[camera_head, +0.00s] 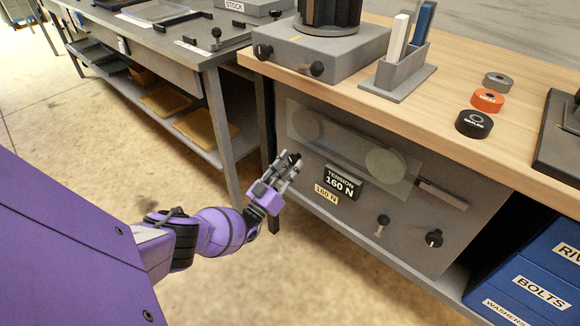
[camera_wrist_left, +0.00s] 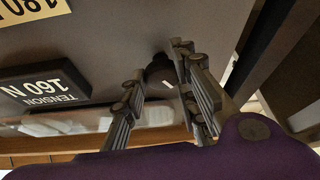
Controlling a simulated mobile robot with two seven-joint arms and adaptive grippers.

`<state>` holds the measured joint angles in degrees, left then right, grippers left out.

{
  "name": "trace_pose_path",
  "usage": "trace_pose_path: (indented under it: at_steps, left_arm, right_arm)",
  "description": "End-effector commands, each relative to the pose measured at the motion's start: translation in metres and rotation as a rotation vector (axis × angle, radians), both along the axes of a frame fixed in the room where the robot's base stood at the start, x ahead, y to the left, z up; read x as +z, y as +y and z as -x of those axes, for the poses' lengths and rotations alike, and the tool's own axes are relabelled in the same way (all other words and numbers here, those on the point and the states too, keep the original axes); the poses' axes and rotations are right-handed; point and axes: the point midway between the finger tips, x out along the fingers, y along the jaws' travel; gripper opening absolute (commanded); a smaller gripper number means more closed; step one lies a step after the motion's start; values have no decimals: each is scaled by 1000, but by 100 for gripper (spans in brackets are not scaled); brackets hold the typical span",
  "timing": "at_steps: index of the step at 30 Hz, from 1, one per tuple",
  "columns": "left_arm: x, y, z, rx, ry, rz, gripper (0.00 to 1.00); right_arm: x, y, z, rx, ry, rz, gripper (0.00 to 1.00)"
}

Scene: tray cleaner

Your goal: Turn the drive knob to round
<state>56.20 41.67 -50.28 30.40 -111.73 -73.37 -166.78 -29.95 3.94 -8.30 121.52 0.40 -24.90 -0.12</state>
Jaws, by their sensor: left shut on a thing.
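My left gripper (camera_head: 285,172) is at the left end of the grey front panel (camera_head: 300,182) under the wooden bench top. Its fingers are closed around a dark round knob (camera_head: 294,159), mostly hidden by them in the head view. In the left wrist view the black knob (camera_wrist_left: 161,72) with a white pointer mark sits between the fingers of the gripper (camera_wrist_left: 160,97). No label for the knob's positions is readable. Another black knob (camera_head: 434,238) and a small lever (camera_head: 382,223) are lower right on the panel. My right gripper is not in view.
A translucent guard (camera_head: 350,150) covers two discs. A "TENSION 160 N" display (camera_head: 341,182) and a "180 N" tag (camera_head: 326,194) are beside the gripper. A grey machine base (camera_head: 310,55) with two knobs stands on top. Blue bins (camera_head: 540,275) are at lower right.

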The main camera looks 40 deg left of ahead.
Motion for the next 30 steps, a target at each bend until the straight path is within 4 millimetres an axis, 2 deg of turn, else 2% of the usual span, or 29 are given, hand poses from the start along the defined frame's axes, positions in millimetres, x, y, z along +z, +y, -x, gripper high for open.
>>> trace_pose_path:
  at_steps: [1,8,9,12,23,26,30]
  left_arm:
    - [2,-6,-2,-11,-5,1,1]
    - [1,-7,-2,-11,-4,3,1]
    - [1,-7,-2,-11,-4,3,32]
    - [1,-6,-2,-10,-3,4,42]
    - [-4,-2,6,-4,2,2,42]
    - [-9,-2,19,-5,3,1,42]
    - [-21,-2,46,-6,4,3,42]
  right_arm:
    - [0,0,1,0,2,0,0]
    - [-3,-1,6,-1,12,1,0]
    - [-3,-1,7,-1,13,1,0]
    - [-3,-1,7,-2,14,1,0]
    - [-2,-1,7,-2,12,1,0]
    - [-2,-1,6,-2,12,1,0]
    - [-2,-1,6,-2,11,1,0]
